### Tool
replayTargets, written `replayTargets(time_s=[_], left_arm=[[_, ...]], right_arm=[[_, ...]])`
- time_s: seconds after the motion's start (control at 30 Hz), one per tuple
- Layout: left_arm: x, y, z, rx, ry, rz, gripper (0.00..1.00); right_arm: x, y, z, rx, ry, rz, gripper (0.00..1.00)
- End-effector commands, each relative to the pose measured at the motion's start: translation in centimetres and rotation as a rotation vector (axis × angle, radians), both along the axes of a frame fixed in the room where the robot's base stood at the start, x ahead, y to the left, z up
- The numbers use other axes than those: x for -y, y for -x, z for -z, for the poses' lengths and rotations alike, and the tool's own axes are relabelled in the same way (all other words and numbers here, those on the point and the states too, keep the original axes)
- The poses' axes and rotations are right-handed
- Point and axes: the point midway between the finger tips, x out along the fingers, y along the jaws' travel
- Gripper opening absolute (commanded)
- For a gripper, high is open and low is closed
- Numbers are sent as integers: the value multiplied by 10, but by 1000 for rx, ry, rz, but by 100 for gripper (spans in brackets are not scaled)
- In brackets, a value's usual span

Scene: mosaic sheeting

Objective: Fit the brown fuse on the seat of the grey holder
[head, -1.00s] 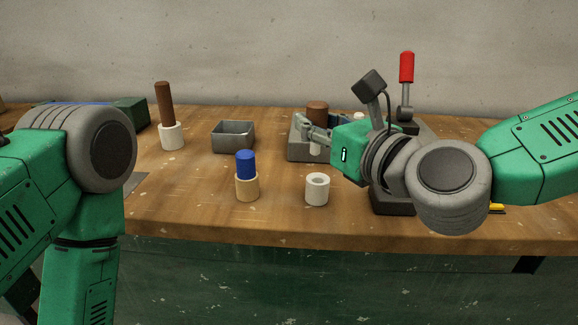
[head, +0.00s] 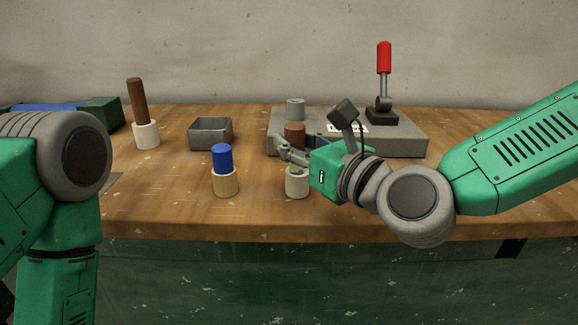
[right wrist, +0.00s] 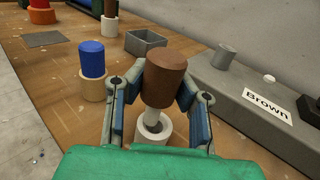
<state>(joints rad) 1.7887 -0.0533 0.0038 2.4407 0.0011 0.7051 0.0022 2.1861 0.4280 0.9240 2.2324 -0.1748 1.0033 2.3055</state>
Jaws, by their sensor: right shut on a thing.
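My right gripper (head: 288,153) is shut on the brown fuse (head: 294,133), which stands upright between the fingers in the right wrist view (right wrist: 165,72). A pale stem shows under the fuse's brown body. It overlaps the opening of a white ring-shaped cup (right wrist: 153,131), also seen in the head view (head: 297,184). I cannot tell whether the stem is inside it. The grey holder (head: 402,146) lies behind the gripper, with a grey post (head: 295,108), a "Brown" label (right wrist: 267,105) and a small white disc (right wrist: 269,78) on top. My left gripper is out of view.
A red-handled lever (head: 384,70) stands upright at the holder's back. A blue cylinder (head: 222,158) sits in a tan cup (head: 225,183). A grey bin (head: 210,133) and a brown rod (head: 138,101) in a white cup (head: 146,135) are farther left.

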Motion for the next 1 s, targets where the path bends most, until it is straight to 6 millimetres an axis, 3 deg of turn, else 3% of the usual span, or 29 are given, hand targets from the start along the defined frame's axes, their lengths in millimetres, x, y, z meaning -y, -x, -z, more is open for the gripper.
replayTargets(time_s=[0.2,0.4,0.43,0.5,0.93,1.0], left_arm=[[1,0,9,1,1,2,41],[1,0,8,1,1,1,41],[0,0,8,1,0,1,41],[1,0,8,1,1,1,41],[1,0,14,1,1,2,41],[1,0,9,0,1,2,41]], right_arm=[[-1,-1,36,-6,6,5,0],[-3,-2,37,-3,9,7,0],[-3,-2,37,-3,9,6,23],[-3,-1,37,-2,8,5,40],[-4,0,41,1,9,0,40],[4,9,39,-5,5,2,40]])
